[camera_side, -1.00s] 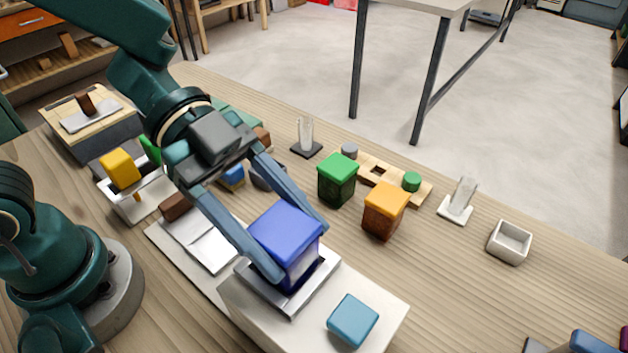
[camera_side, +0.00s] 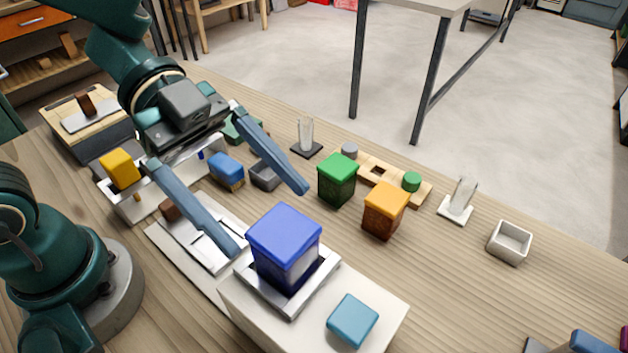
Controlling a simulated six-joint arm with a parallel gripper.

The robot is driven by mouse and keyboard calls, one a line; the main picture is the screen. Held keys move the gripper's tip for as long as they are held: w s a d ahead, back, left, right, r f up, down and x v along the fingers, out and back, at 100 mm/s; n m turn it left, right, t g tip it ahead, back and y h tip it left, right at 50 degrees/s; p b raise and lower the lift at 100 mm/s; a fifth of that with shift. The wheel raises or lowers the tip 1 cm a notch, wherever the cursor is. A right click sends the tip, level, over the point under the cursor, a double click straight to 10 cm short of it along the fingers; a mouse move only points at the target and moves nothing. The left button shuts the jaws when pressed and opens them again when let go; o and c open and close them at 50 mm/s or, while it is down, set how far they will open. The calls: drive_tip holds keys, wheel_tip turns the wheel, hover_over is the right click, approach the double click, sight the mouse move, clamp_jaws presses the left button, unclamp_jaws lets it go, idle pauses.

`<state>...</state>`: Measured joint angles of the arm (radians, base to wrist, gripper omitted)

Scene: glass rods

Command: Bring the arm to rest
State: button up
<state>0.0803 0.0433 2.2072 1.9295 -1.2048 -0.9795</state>
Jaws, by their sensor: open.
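My gripper (camera_side: 272,220) is open and empty, its two long blue-grey fingers spread wide. It hangs to the upper left of a blue-lidded box (camera_side: 284,245). The near finger's tip shows close to the left of the box and the far finger's tip is above and behind it in the picture. The box stands upright in a metal-coloured square tray (camera_side: 293,303) on a white block (camera_side: 385,318). The fingers appear apart from the box.
A light-blue lid-like block (camera_side: 353,320) lies on the white block. Green-lidded (camera_side: 337,178) and orange-lidded (camera_side: 385,210) boxes stand to the right. Two glass rods stand in holders (camera_side: 306,149) (camera_side: 456,209) at the back. A white bin (camera_side: 509,243) is at the right; bare table lies around it.

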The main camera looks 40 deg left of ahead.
drive_tip(key=shift+a+r, duration=0.4)
drive_tip(key=shift+a, duration=0.05)
drive_tip(key=w+r+n+t, duration=0.3)
drive_tip(key=w+r+t, duration=0.4)
drive_tip(key=r+t, duration=0.15)
drive_tip(key=w+a+r+n+t+y, duration=0.4)
drive_tip(key=w+a+n+t+y, duration=0.1)
drive_tip(key=a+n+t+y, duration=0.3)
drive_tip(key=s+a+f+n+g+y, duration=0.3)
drive_tip(key=a+f+n+y, duration=0.25)
drive_tip(key=a, duration=0.35)
drive_tip(key=s+d+f+n+g+h, duration=0.1)
drive_tip(key=s+d+f+g, duration=0.2)
drive_tip(key=s+f+g, duration=0.5)
drive_tip(key=s, duration=0.2)
drive_tip(key=shift+s+f, duration=0.3)
drive_tip(key=shift+s, duration=0.1)
